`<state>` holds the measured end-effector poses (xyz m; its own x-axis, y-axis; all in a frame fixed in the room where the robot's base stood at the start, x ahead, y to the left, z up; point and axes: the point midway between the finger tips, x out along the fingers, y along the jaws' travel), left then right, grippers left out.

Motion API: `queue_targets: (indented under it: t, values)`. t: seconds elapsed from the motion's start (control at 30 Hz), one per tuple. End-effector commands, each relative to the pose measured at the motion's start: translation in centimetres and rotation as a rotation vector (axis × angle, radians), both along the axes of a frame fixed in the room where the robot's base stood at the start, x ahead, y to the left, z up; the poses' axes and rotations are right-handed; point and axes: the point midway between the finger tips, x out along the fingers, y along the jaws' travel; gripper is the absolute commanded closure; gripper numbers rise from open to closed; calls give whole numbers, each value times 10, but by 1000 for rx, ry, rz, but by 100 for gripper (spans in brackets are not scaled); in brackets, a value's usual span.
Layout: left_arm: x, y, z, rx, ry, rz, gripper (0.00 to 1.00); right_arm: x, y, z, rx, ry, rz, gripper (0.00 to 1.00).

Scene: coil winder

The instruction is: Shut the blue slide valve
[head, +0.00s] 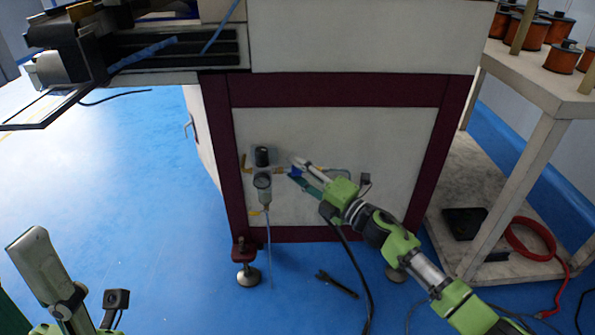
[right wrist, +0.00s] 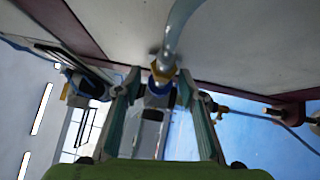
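The blue slide valve (head: 294,173) is on the lower panel of the machine, right of the filter regulator, and mostly hidden by my right gripper (head: 301,175) in the head view. In the right wrist view the valve (right wrist: 158,98) shows as a blue and pale body below a brass fitting with a clear hose. It lies between the two fingers of my right gripper (right wrist: 160,85). The fingers are apart, with what looks like a narrow gap on each side; contact is not clear. My left gripper (head: 45,270) is at the lower left, away from the machine, its opening not readable.
The filter regulator (head: 262,185) with its black knob is close left of the valve. A shelf table (head: 540,90) with copper coils stands at the right. A dark tool (head: 337,284) lies on the blue floor. A red hose (head: 530,240) lies on the lower shelf.

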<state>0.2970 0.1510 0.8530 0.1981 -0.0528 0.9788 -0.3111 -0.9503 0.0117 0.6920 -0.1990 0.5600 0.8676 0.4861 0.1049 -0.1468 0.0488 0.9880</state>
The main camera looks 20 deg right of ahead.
Motion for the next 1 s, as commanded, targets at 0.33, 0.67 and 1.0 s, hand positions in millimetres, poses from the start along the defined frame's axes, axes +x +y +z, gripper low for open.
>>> queue_targets:
  t: [0.33, 0.67, 1.0]
  values:
    - [0, 0, 0, 0, 1, 0, 60, 0, 0, 0, 0, 0, 0, 100]
    - [0, 0, 2, 0, 0, 0, 60, -7, -24, -1, -1, 1, 1, 100]
    - [0, 0, 2, 0, 0, 1, 60, -7, -24, -1, 0, 1, 0, 63]
